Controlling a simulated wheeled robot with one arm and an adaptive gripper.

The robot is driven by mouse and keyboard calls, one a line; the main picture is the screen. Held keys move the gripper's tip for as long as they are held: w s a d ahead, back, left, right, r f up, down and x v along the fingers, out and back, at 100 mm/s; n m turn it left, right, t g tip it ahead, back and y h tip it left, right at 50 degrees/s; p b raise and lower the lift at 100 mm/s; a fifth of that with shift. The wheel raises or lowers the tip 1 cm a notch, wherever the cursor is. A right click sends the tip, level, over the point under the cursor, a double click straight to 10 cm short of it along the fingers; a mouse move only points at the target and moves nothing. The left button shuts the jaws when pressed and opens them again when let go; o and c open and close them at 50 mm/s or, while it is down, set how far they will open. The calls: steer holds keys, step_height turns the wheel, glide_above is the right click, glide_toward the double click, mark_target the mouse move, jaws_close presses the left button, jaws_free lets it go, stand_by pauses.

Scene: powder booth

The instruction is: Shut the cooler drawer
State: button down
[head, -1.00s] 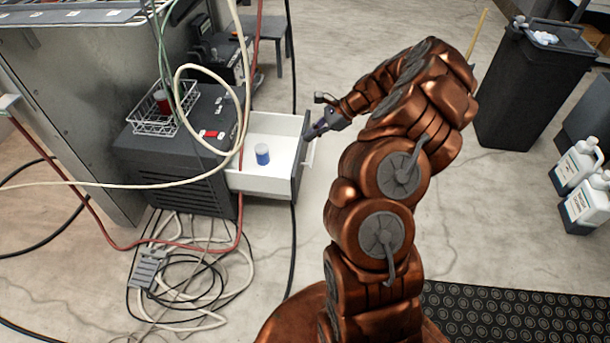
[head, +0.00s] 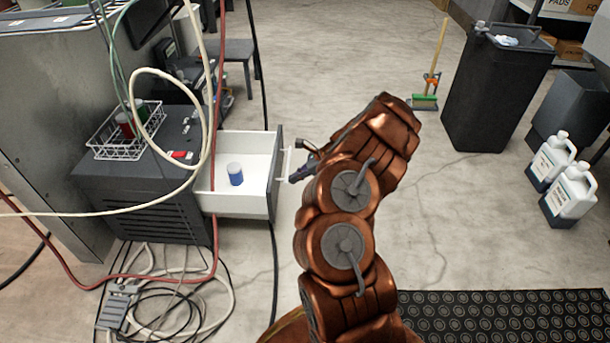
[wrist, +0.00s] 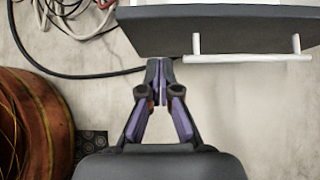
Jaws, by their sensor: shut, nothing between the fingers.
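The dark grey cooler (head: 140,190) stands on the floor at the left. Its white drawer (head: 248,197) is pulled out to the right, with a blue-and-white can (head: 235,174) standing inside. The drawer has a dark front (head: 276,165) with a pale bar handle; in the wrist view the front (wrist: 220,32) and handle (wrist: 245,58) are at the top. My gripper (head: 295,177) is just right of the drawer front, close to the handle. In the wrist view my gripper (wrist: 158,66) has its fingertips together, empty, below the front and left of the handle. Whether it touches the front is unclear.
A wire basket (head: 125,135) with cups sits on the cooler. Hoses hang in front of it, and cables with a power strip (head: 118,305) lie on the floor below. A dark bin (head: 495,90) and white jugs (head: 570,190) stand at right. The middle floor is clear.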

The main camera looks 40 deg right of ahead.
mark_target(273, 184)
steer(key=w+a, duration=0.1)
steer(key=w+a+f+b, duration=0.1)
steer(key=shift+w+a+f, duration=0.2)
steer(key=shift+a, duration=0.15)
steer(key=shift+w+a+r+b, duration=0.1)
steer(key=shift+w+a+b, duration=0.3)
steer(key=shift+w+a, duration=0.15)
